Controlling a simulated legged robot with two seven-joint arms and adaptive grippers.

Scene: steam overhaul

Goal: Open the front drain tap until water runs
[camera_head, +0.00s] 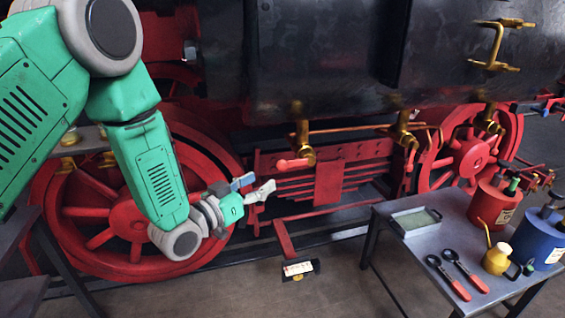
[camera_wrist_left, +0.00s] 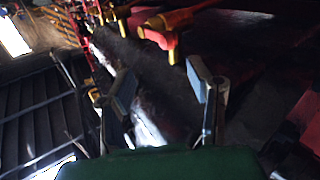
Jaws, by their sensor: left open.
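A brass drain tap (camera_head: 303,150) hangs below the black cylinder (camera_head: 320,60). Its red lever handle (camera_head: 291,164) points left. My left gripper (camera_head: 257,186) is open and empty, just left of and slightly below this handle, apart from it. In the left wrist view, the red handle (camera_wrist_left: 155,37) and the brass tap body (camera_wrist_left: 181,18) lie beyond my open left fingers (camera_wrist_left: 158,90). More brass taps (camera_head: 403,130) sit further right along the pipe. I cannot tell from the frames which tap is called front. No running water shows. My right gripper is not in view.
Red spoked wheels (camera_head: 470,150) and a red slatted frame (camera_head: 328,180) stand behind the taps. A small white-labelled thing (camera_head: 300,269) lies on the floor. At right, a grey table (camera_head: 425,250) holds a tray, red-handled tools, and red, blue and yellow cans.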

